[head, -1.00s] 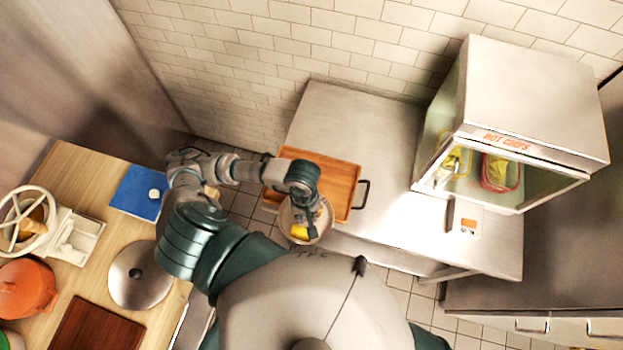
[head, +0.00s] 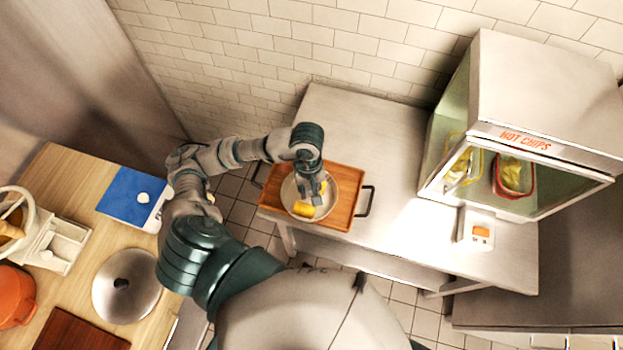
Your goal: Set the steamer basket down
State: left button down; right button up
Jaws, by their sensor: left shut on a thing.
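The steamer basket (head: 291,187) is a round, shallow metal bowl with a yellow piece of food (head: 303,209) in it. My left gripper (head: 315,196) reaches down over the basket from above and is shut on it; the fingers hide part of its middle. The basket appears over the brown wooden tray (head: 346,183), within the tray's outline. I cannot tell whether its bottom touches the tray. My right gripper is out of view.
The tray has dark handles and lies on a steel table (head: 385,150). A hot chips warmer (head: 540,110) stands at the table's right.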

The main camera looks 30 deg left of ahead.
pick_arm(q)
jog(key=w, duration=0.1)
jog(key=w+a, duration=0.2)
jog(key=w, duration=0.1)
jog(key=shift+f+p, duration=0.2)
jog(key=shift+p, duration=0.2)
jog(key=shift+w+f, duration=0.15)
jog(key=shift+f, duration=0.05)
notch_tip(320, 180, down, 2)
jog(key=shift+f+p, duration=0.15)
jog(key=shift+p, duration=0.3)
jog(key=shift+f, duration=0.45)
jog(key=c, duration=1)
grip_release()
jog(key=shift+o, duration=0.2)
notch_tip(320, 180, up, 12)
jog(key=w+a+b, duration=0.1)
jog(key=shift+b, duration=0.3)
